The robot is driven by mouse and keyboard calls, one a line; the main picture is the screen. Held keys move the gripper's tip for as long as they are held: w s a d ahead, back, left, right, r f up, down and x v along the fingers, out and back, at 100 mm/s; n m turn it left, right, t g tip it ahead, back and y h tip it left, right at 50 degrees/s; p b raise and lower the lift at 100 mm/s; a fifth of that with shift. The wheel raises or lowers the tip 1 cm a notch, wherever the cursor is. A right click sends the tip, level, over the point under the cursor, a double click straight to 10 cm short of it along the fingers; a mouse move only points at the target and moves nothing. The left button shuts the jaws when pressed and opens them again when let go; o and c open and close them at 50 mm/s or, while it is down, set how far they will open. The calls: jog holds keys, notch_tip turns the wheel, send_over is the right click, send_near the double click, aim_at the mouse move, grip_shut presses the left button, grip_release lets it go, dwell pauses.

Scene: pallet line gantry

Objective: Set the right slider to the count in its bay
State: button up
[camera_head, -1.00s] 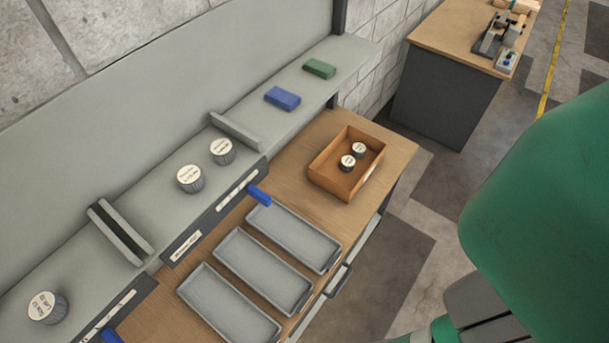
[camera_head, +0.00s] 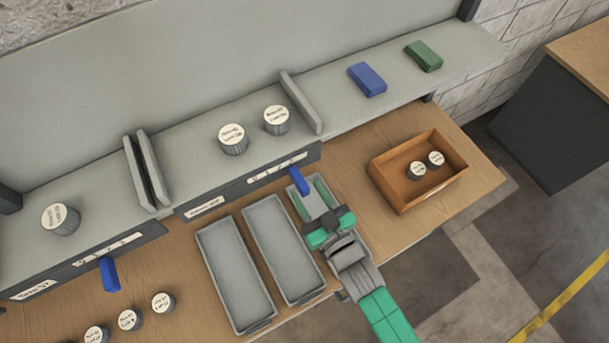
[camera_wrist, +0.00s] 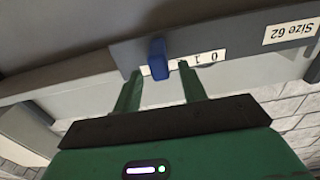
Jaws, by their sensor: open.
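The right slider is a blue tab (camera_head: 300,181) on the dark rail (camera_head: 252,178) under the right bay, towards the right end of its number strip. It also shows in the wrist view (camera_wrist: 158,58), where 0 and 1 are readable beside it; the number at the tab is hidden. Two grey jars with pale lids, one on the left (camera_head: 232,139) and one on the right (camera_head: 276,120), stand in the right bay. My gripper (camera_head: 309,189) is open in front of the tab. In the wrist view, its fingertips (camera_wrist: 160,70) are on either side of the tab, without visible contact.
The left bay holds one jar (camera_head: 60,218) above another blue slider (camera_head: 109,274). Grey trays (camera_head: 236,275) lie below the rail, one partly under my gripper. A wooden box (camera_head: 404,203) with two jars stands right. Blue (camera_head: 367,79) and green blocks (camera_head: 424,56) lie on the shelf.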

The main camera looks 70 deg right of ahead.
aim_at(291, 167)
jog(key=x, duration=0.4)
jog(key=shift+w+d+p, duration=0.25)
jog(key=shift+w+p, duration=0.05)
jog(key=shift+w, duration=0.05)
grip_shut()
